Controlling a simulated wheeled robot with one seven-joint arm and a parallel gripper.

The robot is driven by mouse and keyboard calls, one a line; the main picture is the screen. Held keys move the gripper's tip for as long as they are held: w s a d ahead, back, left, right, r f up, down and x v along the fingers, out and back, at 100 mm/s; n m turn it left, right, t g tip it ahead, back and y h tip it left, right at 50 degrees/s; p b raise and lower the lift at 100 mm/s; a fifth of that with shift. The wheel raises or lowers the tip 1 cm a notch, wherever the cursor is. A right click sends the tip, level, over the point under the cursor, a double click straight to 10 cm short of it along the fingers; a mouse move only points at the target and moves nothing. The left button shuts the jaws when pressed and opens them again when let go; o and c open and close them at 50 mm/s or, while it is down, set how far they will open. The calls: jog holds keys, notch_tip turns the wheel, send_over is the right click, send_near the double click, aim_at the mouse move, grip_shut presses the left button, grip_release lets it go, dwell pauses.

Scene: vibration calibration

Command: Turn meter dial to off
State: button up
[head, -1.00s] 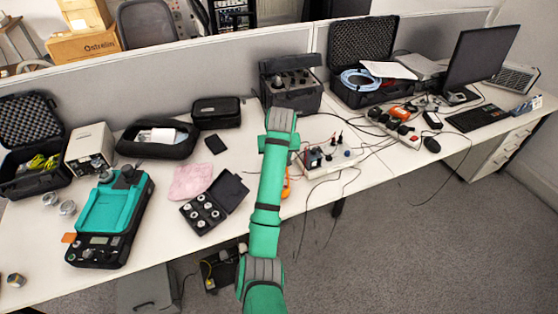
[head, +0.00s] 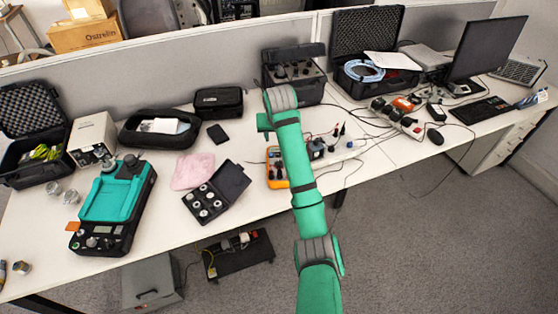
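The meter (head: 275,173) is an orange-framed handheld multimeter. It lies on the white desk just left of my green arm. Part of its face shows, but its right side is close to or behind the arm, and the dial's setting is too small to read. My arm reaches up across the middle of the view, over the desk. My gripper cannot be made out; it seems hidden behind the arm links.
Left of the meter is an open black case (head: 232,182) of round weights, then a pink cloth (head: 192,171) and a teal-topped instrument (head: 115,195). Right are a small board with leads (head: 332,146) and loose cables. A dark case (head: 294,72) stands behind.

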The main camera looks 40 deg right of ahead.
send_near(278, 162)
jog(key=shift+g, duration=0.5)
jog(key=x, duration=0.7)
jog(key=shift+w+d+r, duration=0.1)
jog(key=shift+d, duration=0.05)
jog(key=shift+w+d+f, duration=0.1)
jog(key=shift+w+f, duration=0.15)
jog(key=shift+f, duration=0.2)
jog(key=shift+w, duration=0.15)
